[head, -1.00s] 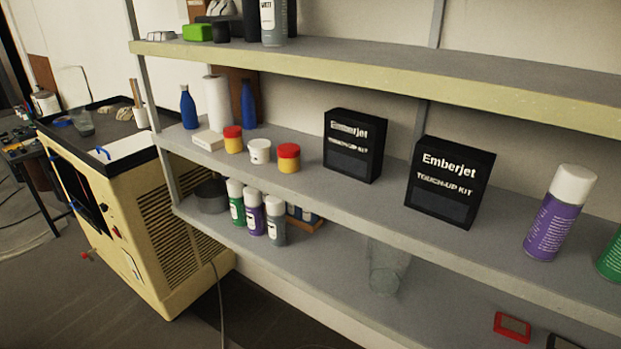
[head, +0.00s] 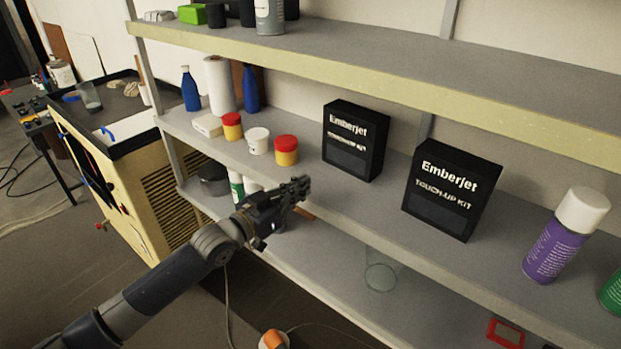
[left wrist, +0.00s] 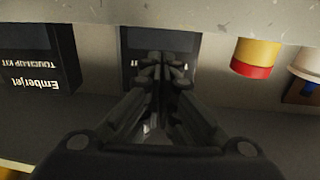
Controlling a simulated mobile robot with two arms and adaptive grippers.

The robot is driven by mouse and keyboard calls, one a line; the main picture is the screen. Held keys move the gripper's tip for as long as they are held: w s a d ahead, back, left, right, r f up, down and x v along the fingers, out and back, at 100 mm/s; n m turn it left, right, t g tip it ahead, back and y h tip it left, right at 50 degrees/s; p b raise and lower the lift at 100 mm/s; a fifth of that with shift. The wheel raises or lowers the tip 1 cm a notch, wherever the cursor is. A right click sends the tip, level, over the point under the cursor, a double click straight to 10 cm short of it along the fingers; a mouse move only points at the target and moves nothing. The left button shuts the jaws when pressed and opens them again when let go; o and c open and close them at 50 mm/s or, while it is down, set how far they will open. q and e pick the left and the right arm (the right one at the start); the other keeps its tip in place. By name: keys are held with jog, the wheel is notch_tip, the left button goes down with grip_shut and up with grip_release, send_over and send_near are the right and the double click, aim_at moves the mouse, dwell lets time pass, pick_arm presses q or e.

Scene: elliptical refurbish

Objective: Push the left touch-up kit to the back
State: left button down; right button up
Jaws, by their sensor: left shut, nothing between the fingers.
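The left touch-up kit (head: 352,141) is a black upright Emberjet box on the middle shelf (head: 330,200). A second, similar kit (head: 452,190) stands to its right, closer to the shelf's front edge. My left gripper (head: 305,188) is shut and empty, in front of the shelf edge, apart from the left kit and lower left of it in the head view. In the left wrist view, which looks upside down, the left kit (left wrist: 185,40) is straight beyond the fingers (left wrist: 162,62), which hide part of it. The other kit (left wrist: 35,65) is at left there. My right gripper is not in view.
A red-and-yellow jar (head: 286,150) stands left of the left kit, beside a white jar (head: 258,141) and another red-lidded jar (head: 232,126). A purple spray can (head: 567,235) stands at right. An upper shelf (head: 400,65) overhangs. Free shelf surface lies before the left kit.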

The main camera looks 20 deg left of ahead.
pick_arm(q)
jog(key=b, duration=0.4)
send_near(345, 156)
jog(key=shift+w+d+f, duration=0.3)
jog(key=shift+w+f, duration=0.15)
jog(key=shift+w, duration=0.15)
jog(key=shift+x, duration=0.8)
jog(key=shift+w+b, duration=0.1)
jog(key=shift+b, duration=0.2)
jog(key=shift+b+x, duration=1.2)
jog(key=shift+x, duration=0.7)
jog(key=shift+r, duration=0.15)
jog(key=shift+w+d+r+b, duration=0.1)
jog(key=shift+r+b, duration=0.15)
jog(key=shift+b, duration=0.2)
